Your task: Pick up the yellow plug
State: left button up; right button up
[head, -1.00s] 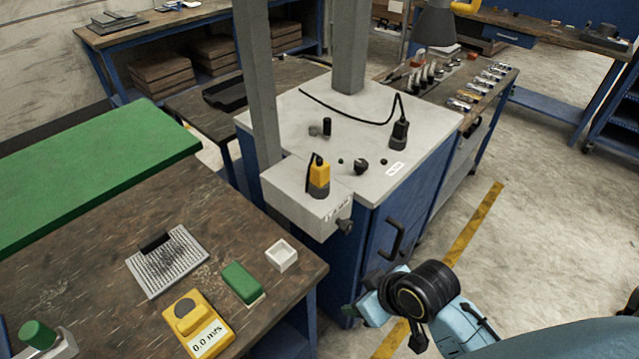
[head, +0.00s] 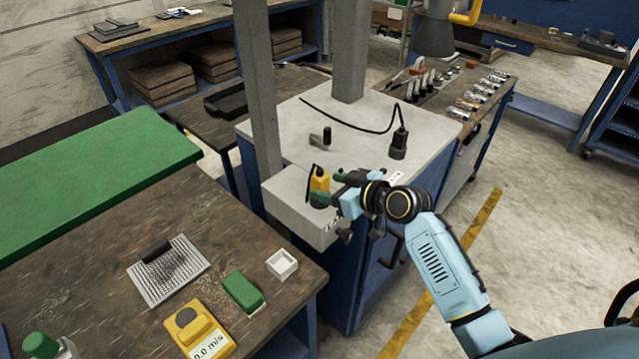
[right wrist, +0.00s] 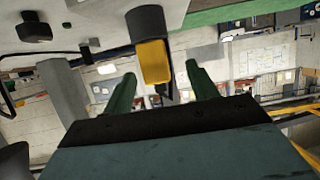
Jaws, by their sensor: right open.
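In the right wrist view the yellow plug (right wrist: 154,62) shows between the two green fingertips (right wrist: 161,72), with a gap on each side. The wrist view appears upside down. The gripper partly covers the plug's lower part in the head view. My left gripper is not in view.
The grey box (head: 290,205) and cabinet top (head: 290,135) lie under the gripper. A grey post (head: 262,90) rises just left behind the plug. A black plug (head: 399,145) with a cable stands further back. The wooden table (head: 90,270) at left holds several items.

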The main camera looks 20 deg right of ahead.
aim_at(315, 180)
jog(key=shift+d+p+x, duration=0.15)
jog(key=shift+p+x, duration=0.05)
jog(key=shift+x, duration=1.4)
jog(key=shift+d+p+x, duration=0.1)
jog(key=shift+p+x, duration=0.05)
jog(key=shift+x, duration=1.5)
jog(key=shift+w+r, duration=0.1)
jog(key=shift+r, duration=0.05)
jog(key=shift+c, duration=0.2)
jog(key=c, duration=1.1)
jog(key=shift+o, duration=0.2)
